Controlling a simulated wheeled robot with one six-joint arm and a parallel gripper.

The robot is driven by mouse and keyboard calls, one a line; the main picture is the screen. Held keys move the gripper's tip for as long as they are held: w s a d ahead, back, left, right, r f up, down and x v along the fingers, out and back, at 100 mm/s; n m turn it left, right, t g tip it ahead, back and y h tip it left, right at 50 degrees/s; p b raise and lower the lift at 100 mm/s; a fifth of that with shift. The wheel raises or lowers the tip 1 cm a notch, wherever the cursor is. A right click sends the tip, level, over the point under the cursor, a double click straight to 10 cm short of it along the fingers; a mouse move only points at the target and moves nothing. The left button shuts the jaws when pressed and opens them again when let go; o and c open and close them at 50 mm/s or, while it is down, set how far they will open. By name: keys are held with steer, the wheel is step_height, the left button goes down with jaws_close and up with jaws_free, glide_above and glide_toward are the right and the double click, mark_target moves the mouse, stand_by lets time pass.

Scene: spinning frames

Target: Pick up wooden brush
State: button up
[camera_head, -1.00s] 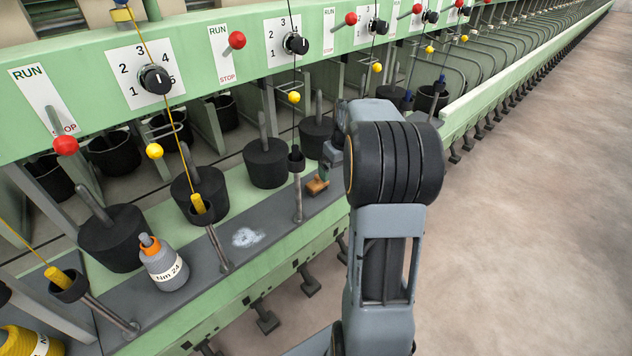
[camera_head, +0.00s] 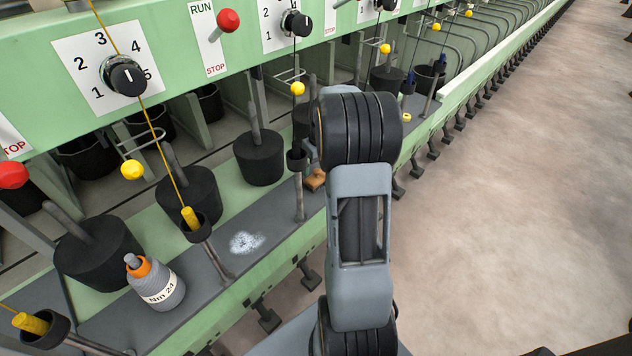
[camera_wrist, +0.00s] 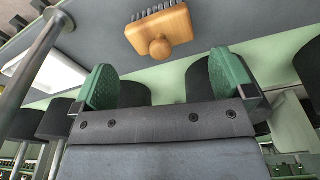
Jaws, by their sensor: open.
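The wooden brush (camera_wrist: 160,30) shows in the wrist view, with a rounded knob facing my gripper and a row of dark bristles on its far side. It lies on the grey shelf. In the head view the brush (camera_head: 315,180) is partly hidden behind my arm. My gripper (camera_wrist: 168,82) shows two green-padded fingers spread apart, with nothing between them. The brush is beyond the fingertips, near the middle of the gap and clear of both fingers. The gripper itself is mostly hidden by my arm in the head view.
A metal post (camera_head: 299,197) stands just left of the brush. Black cylinders on spindles (camera_head: 259,158) line the green ledge behind. Open floor (camera_head: 520,210) lies right.

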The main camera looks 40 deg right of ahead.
mark_target(318, 170)
steer(key=shift+w+f+b, duration=0.25)
steer(key=shift+f, duration=1.25)
steer(key=shift+w+f+b, duration=0.2)
steer(key=shift+f+b, duration=0.05)
steer(key=shift+f, duration=1.25)
steer(key=shift+r, duration=0.1)
steer(key=c, duration=0.6)
